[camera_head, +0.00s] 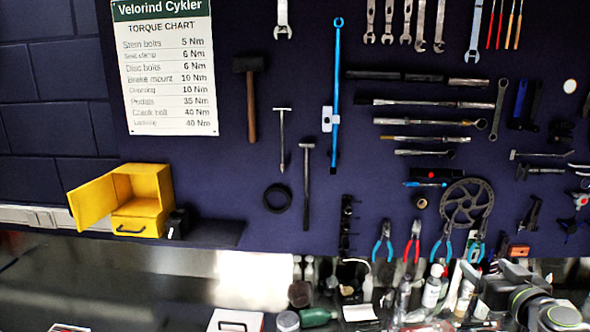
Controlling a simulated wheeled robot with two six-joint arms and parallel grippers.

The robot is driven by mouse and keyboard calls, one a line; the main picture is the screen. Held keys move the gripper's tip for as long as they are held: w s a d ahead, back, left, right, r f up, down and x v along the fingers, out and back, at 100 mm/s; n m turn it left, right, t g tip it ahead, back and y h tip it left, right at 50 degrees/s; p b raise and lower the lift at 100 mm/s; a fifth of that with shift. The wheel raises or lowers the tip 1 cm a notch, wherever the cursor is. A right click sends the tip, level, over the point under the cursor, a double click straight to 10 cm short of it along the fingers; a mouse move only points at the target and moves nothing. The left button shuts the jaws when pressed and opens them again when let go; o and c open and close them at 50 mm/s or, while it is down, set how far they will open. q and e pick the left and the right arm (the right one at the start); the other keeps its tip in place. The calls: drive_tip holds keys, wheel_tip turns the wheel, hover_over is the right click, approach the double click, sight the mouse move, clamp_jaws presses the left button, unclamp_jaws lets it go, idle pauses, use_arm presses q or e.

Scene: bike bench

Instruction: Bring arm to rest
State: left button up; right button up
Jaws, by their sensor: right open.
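My right arm comes in at the lower right corner, with grey and black links and a green ring. Its gripper (503,282) is a dark shape low over the bench, in front of the bottles and small items there. It is open, and I see nothing held in it. The fingertips are hard to make out against the clutter. My left arm and left gripper are not in view.
A yellow cabinet (139,198) with its door open stands at the left. Bottles, jars and a white box (235,321) crowd the bench's middle and right. Tools hang on the dark pegboard (225,170). The bench top (120,285) at the left is mostly clear.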

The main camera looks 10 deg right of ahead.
drive_tip(key=s+a+f+m+g+h, duration=0.1)
drive_tip(key=s+a+f+g, duration=0.15)
drive_tip(key=s+f, duration=0.5)
drive_tip(key=s+a+f+g+h, duration=0.1)
drive_tip(key=s+f+g, duration=0.35)
drive_tip(key=f, duration=0.65)
drive_tip(key=s+a+f+n+g+y, duration=0.2)
drive_tip(key=s+a+f, duration=0.3)
drive_tip(key=a, duration=0.4)
drive_tip(key=s+a+f+n+g+y, duration=0.1)
drive_tip(key=s+a+f+g+y, duration=0.2)
drive_tip(key=s+a, duration=0.45)
wheel_tip(320, 180, down, 35)
drive_tip(key=d+g+b, duration=0.1)
drive_tip(key=b, duration=0.7)
use_arm(q)
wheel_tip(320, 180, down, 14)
drive_tip(key=b, duration=0.6)
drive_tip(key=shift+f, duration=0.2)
use_arm(e)
drive_tip(key=s+f, duration=0.7)
drive_tip(key=f, duration=0.3)
drive_tip(key=s+a+f+g, duration=0.1)
drive_tip(key=s+f, duration=0.6)
drive_tip(key=f, duration=0.3)
drive_tip(key=shift+s+f, duration=0.15)
drive_tip(key=shift+f, duration=0.15)
